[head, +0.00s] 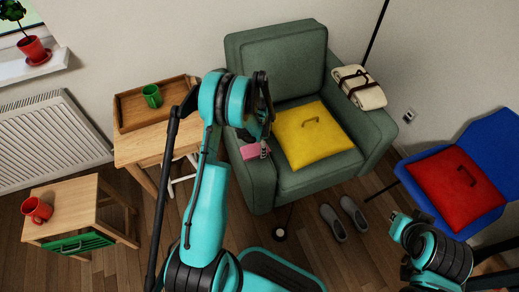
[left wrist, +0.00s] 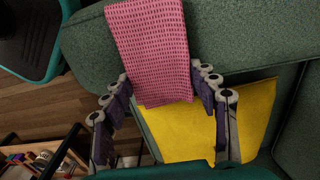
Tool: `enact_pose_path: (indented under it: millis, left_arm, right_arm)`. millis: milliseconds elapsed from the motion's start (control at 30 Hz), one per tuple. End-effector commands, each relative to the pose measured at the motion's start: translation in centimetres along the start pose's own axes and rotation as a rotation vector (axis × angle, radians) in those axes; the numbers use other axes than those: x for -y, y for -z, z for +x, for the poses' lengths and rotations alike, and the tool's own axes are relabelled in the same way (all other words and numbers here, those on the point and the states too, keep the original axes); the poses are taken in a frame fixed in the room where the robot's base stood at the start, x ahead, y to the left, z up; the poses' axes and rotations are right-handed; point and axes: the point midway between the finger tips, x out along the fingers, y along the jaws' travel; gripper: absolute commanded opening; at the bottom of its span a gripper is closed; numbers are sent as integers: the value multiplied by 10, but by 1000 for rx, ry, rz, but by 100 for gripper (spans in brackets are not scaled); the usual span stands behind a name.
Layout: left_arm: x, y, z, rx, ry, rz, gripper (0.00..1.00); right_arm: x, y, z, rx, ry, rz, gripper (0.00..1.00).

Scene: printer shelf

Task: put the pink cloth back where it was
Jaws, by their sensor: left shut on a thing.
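The pink cloth (head: 256,152) is at my left gripper (head: 265,149), over the left armrest of the green armchair (head: 262,185). In the left wrist view the cloth (left wrist: 152,45) shows a waffle weave and lies flat between the two fingers of the left gripper (left wrist: 162,88), which is shut on it. Its far part overlaps the green armrest in that view; I cannot tell whether it touches.
A yellow cushion (head: 314,135) lies on the armchair seat. A folded cream blanket (head: 360,88) is on the right armrest. A side table holds a wooden tray (head: 130,107) with a green mug (head: 152,95). A red mug (head: 37,209) stands on a low table. Shoes (head: 333,222) lie on the floor.

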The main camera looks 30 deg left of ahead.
Motion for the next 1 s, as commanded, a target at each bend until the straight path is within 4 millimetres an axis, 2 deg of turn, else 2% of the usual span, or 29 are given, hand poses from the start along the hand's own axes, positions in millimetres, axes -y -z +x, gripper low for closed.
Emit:
enact_pose_path:
  millis: [33, 367, 400, 467, 833, 1000]
  left_arm:
    - [0, 0, 5, 0, 0, 0, 17]
    - [0, 0, 5, 0, 0, 0, 17]
    - [0, 0, 6, 0, 0, 0, 64]
    - [0, 0, 5, 0, 0, 0, 80]
    - [0, 0, 2, 0, 0, 0, 80]
    - [0, 0, -25, 0, 0, 0, 80]
  right_arm:
    - [0, -2, 3, 0, 0, 0, 0]
    - [0, 0, 1, 0, 0, 0, 0]
    - [0, 0, 1, 0, 0, 0, 0]
    - [0, 0, 1, 0, 0, 0, 0]
    - [0, 0, 1, 0, 0, 0, 0]
    - [0, 7, -9, 0, 0, 0, 0]
